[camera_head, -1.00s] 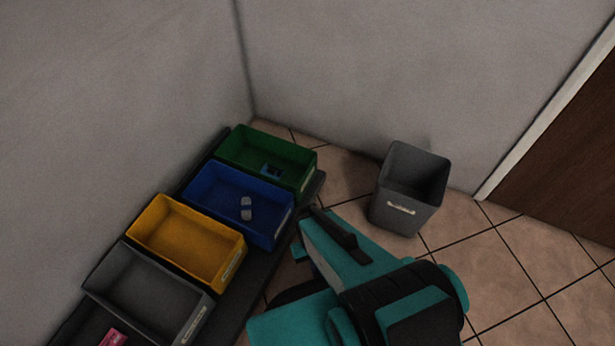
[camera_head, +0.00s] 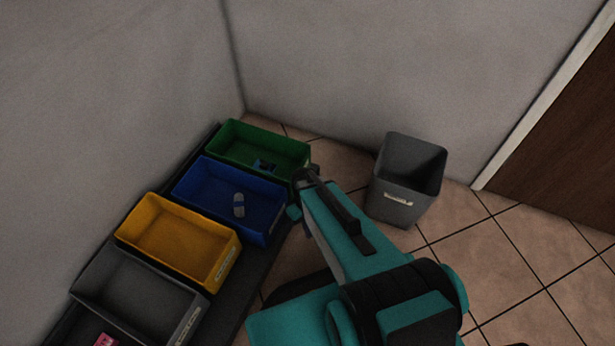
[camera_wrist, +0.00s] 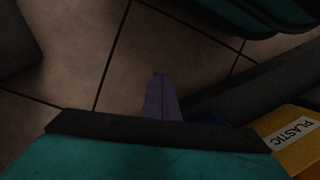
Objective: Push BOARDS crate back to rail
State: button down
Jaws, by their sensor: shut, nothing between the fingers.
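Several open crates stand in a row on a dark low shelf along the left wall. The green crate (camera_head: 268,137) is at the far end, with a small blue and dark piece in it. The blue crate (camera_head: 203,187) holds a grey object. The yellow crate (camera_head: 178,242) is empty; its label reads PLASTIC in the wrist view (camera_wrist: 304,158). The other labels are too small to read, so I cannot tell which crate is BOARDS. My gripper (camera_wrist: 161,78) is shut and empty, its purple fingers over the tiled floor beside the shelf. My arm hides it in the head view.
A grey bin (camera_head: 398,207) stands on the floor right of my arm. Tiled floor (camera_head: 520,260) is clear to the right, before a brown door (camera_head: 565,150).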

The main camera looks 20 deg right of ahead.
jog(key=w+d+r+n+t+b, duration=0.1)
jog(key=w+d+r+n+b, duration=0.1)
jog(key=w+d, duration=0.2)
jog(key=w+d+r+n+t+b, duration=0.1)
jog(key=w+d, duration=0.3)
jog(key=w, duration=0.7)
jog(key=w+d+r+n+t+b, duration=0.1)
jog(key=w+d+r+n+b, duration=0.2)
jog(key=w, duration=0.4)
jog(key=shift+w+d+r+b, duration=0.35)
jog(key=shift+w+d+r, duration=0.05)
jog(key=shift+d+r, duration=0.2)
jog(key=shift+f, duration=0.1)
jog(key=f+b, duration=0.1)
jog(key=f, duration=0.2)
jog(key=w+a+f+b, duration=0.1)
jog(key=f+b, duration=0.1)
jog(key=f, duration=0.1)
jog(key=w+a+f+b, duration=0.1)
jog(key=f+b, duration=0.1)
jog(key=f, duration=0.2)
jog(key=shift+f, duration=0.1)
jog(key=shift+w+a+b, duration=0.4)
jog(key=shift+w+a, duration=0.05)
jog(key=shift+a, duration=0.05)
jog(key=shift+r, duration=0.2)
